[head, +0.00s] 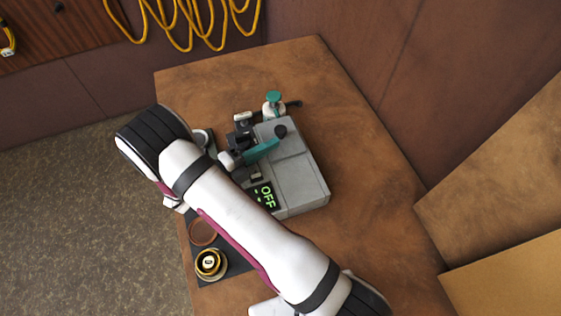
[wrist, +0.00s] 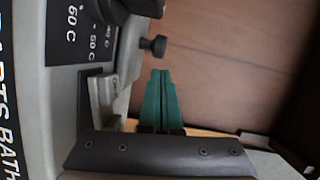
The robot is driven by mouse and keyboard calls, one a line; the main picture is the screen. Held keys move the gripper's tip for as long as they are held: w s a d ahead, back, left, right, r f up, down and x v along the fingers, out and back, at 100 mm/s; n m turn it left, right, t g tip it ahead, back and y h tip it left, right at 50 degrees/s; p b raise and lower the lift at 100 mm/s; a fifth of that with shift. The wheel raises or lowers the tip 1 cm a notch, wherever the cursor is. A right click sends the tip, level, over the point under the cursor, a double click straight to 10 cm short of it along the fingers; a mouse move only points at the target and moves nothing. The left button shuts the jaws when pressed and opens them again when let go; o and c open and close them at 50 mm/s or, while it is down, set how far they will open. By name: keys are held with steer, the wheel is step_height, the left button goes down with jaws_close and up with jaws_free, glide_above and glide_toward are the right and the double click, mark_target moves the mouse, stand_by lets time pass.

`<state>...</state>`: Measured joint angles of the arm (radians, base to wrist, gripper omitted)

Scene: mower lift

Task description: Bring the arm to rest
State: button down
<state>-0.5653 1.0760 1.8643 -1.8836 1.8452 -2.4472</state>
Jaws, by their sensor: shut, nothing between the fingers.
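My gripper (head: 277,143) has teal fingers, which are shut with nothing between them. In the head view they lie over or beside the grey parts bath (head: 298,178), close to its dark knob (head: 280,131). My white arm crosses the bench from the lower right and hides part of the bath's left side. The fingers also show in the wrist view (wrist: 160,75), pointing up the picture. There the bath's lettered panel (wrist: 80,30) is at left, with a dark knob (wrist: 155,45) just above the fingertips. Contact with the bath cannot be told.
The bath's display (head: 266,196) reads OFF in green. A teal-topped fitting (head: 273,98) stands behind it. A brass part (head: 211,263) and a copper-coloured ring (head: 202,232) lie on a dark mat at the bench's left. The wooden bench (head: 355,190) is clear right of the bath.

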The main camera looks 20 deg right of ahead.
steer(key=s+v, duration=0.1)
steer(key=v, duration=1)
steer(key=s+d+r+m+g+y, duration=0.6)
steer(key=s+d+r+m+g, duration=0.3)
steer(key=m, duration=0.9)
steer(key=s+a+r+m+t+y, duration=0.1)
steer(key=s+m+y, duration=0.4)
steer(key=m, duration=0.9)
steer(key=s+a+r+m+t+y, duration=0.2)
steer(key=s+m+y, duration=0.4)
steer(key=m, duration=0.8)
steer(key=shift+a+t+y, duration=0.3)
steer(key=shift+a+y, duration=0.1)
steer(key=shift+s+r, duration=0.1)
